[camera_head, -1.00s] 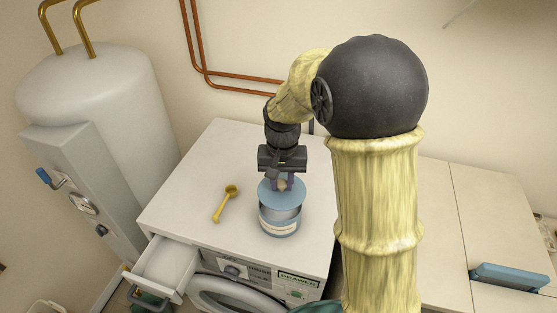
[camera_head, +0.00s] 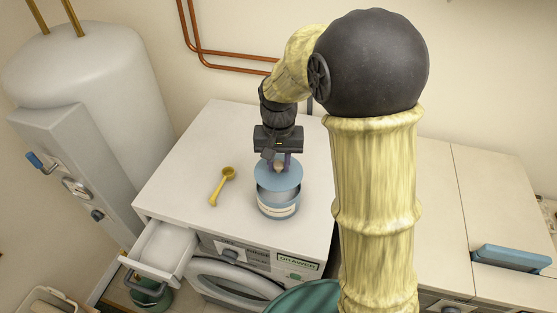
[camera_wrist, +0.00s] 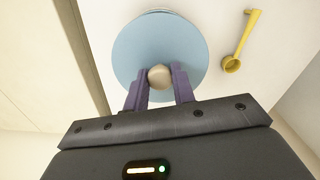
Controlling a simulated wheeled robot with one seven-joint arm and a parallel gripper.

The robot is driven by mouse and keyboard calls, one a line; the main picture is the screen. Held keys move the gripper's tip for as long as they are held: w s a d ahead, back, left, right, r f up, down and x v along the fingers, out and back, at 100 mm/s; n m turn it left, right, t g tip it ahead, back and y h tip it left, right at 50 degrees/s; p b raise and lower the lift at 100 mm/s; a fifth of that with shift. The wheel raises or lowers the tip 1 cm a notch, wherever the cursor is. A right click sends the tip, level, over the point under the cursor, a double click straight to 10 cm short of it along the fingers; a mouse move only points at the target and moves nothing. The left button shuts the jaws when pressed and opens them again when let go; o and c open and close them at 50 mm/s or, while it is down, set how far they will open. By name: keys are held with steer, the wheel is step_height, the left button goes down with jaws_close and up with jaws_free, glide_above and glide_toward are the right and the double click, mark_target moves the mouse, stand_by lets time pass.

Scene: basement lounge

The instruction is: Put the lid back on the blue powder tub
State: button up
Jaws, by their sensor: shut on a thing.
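The blue powder tub (camera_head: 278,211) stands upright on the white washing machine top, with a pale label on its front. Its round light-blue lid (camera_head: 278,177) is just above it, covering the back part of the opening, while a grey strip shows below the lid's front edge. My gripper (camera_head: 279,164) is shut on the lid's beige knob and holds the lid roughly level. In the wrist view the knob (camera_wrist: 159,77) sits between the purple fingers, and the lid (camera_wrist: 150,45) hides most of the tub. I cannot tell whether the lid touches the rim.
A yellow scoop (camera_head: 222,186) lies on the machine top (camera_head: 185,170), left of the tub. The detergent drawer (camera_head: 160,251) is pulled out at the front left. A white boiler (camera_head: 85,85) stands at the left. A blue object (camera_head: 511,259) lies on the counter at the right.

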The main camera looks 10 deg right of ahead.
mark_target(279, 173)
steer(key=shift+f+b, duration=1.25)
steer(key=shift+f, duration=0.75)
steer(key=shift+p, duration=0.3)
steer(key=shift+f, duration=0.15)
stand_by(1.1)
steer(key=o, duration=1.5)
